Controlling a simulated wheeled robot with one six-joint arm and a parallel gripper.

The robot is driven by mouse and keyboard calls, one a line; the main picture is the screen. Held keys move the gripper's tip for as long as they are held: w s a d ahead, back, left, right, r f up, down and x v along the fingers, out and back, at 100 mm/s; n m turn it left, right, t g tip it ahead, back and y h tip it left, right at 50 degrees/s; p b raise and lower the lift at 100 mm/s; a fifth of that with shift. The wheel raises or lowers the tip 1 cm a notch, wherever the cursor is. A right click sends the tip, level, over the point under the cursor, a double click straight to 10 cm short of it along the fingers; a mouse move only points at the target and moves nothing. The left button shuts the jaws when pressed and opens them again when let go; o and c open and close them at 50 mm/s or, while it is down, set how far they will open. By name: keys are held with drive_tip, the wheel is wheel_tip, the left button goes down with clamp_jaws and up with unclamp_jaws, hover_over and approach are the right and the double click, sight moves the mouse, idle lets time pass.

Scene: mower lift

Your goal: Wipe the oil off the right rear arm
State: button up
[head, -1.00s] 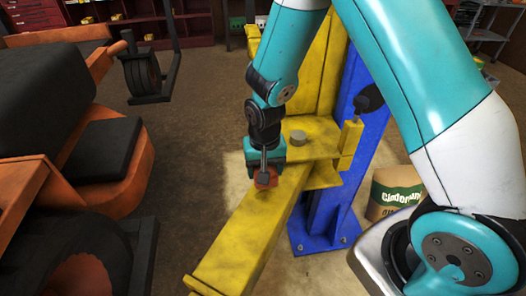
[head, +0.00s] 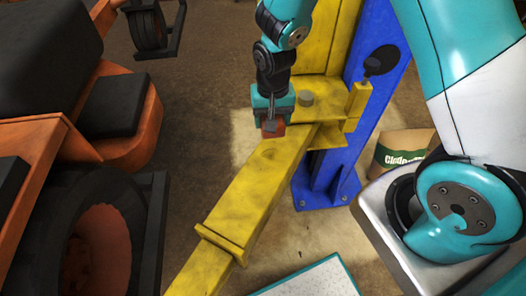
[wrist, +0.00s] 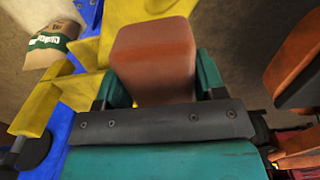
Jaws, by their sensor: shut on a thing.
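The yellow lift arm (head: 235,200) runs diagonally from the lift column's pivot down to the lower left in the head view. Faint darker smudges show on its top face. My gripper (head: 272,128) is over the arm's upper end, beside the pivot. It is shut on a reddish-orange block (head: 273,131), which looks like a sponge. The block (wrist: 153,55) also shows between the green jaws in the wrist view. I cannot tell whether the block touches the arm; its underside is hidden.
The blue column (head: 335,165) stands right of the pivot. An orange mower (head: 125,150) with black wheels is at the left. A sack (head: 405,150) stands on the floor at the right. A white, teal-edged panel (head: 315,280) shows at the bottom.

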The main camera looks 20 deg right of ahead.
drive_tip(key=p, duration=0.2)
drive_tip(key=shift+s+r+p, duration=0.1)
drive_tip(key=shift+r+p, duration=0.15)
drive_tip(key=shift+p, duration=0.1)
